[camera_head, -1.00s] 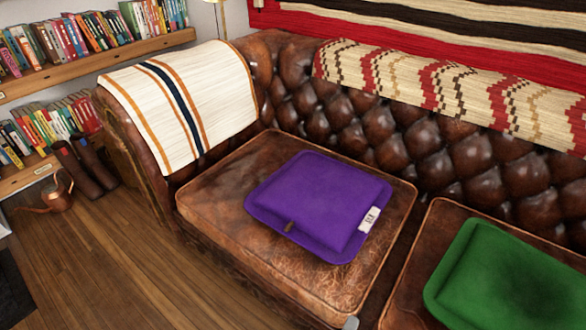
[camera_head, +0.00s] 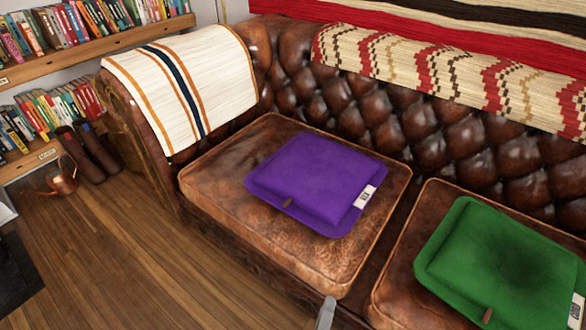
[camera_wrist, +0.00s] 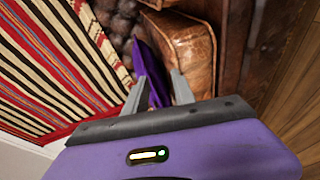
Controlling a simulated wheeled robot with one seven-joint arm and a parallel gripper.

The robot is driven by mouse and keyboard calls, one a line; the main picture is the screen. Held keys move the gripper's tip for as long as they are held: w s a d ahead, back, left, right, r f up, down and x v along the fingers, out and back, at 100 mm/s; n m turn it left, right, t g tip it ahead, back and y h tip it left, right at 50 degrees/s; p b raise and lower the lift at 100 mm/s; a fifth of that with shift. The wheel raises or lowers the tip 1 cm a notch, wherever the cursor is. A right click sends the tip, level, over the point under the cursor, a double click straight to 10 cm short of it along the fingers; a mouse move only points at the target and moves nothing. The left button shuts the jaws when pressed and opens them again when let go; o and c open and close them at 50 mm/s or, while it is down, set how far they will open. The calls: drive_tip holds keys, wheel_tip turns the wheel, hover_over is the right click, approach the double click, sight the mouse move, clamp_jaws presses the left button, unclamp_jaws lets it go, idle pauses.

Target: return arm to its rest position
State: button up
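My gripper (camera_wrist: 158,77) shows in the wrist view with its two grey fingers apart and nothing held between them. A purple cushion (camera_wrist: 146,62) appears beyond and between the fingers, apart from them as far as I can tell. In the head view the purple cushion (camera_head: 318,182) lies flat on the left seat of a brown leather sofa (camera_head: 225,185). A grey tip (camera_head: 326,313), probably part of my gripper, shows at the bottom edge, in front of the sofa seats. The rest of my arm is out of the head view.
A green cushion (camera_head: 500,262) lies on the right seat. A cream striped throw (camera_head: 185,88) covers the left armrest, and a patterned throw (camera_head: 455,75) covers the backrest. Bookshelves (camera_head: 105,48) and a copper watering can (camera_head: 62,182) stand left. The wooden floor (camera_head: 130,265) in front is clear.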

drive_tip(key=s+a+m+g+y, duration=0.2)
drive_tip(key=s+m+y, duration=0.1)
drive_tip(key=s+y, duration=0.55)
drive_tip(key=s+d+r+m+t+h, duration=0.25)
drive_tip(key=s+d+r+m, duration=0.75)
drive_tip(key=s+d+r, duration=0.55)
wheel_tip(320, 180, up, 26)
drive_tip(key=p, duration=2.7)
drive_tip(key=shift+s+a+g+h, duration=0.2)
drive_tip(key=shift+a+g+h, duration=0.1)
drive_tip(key=shift+g, duration=0.05)
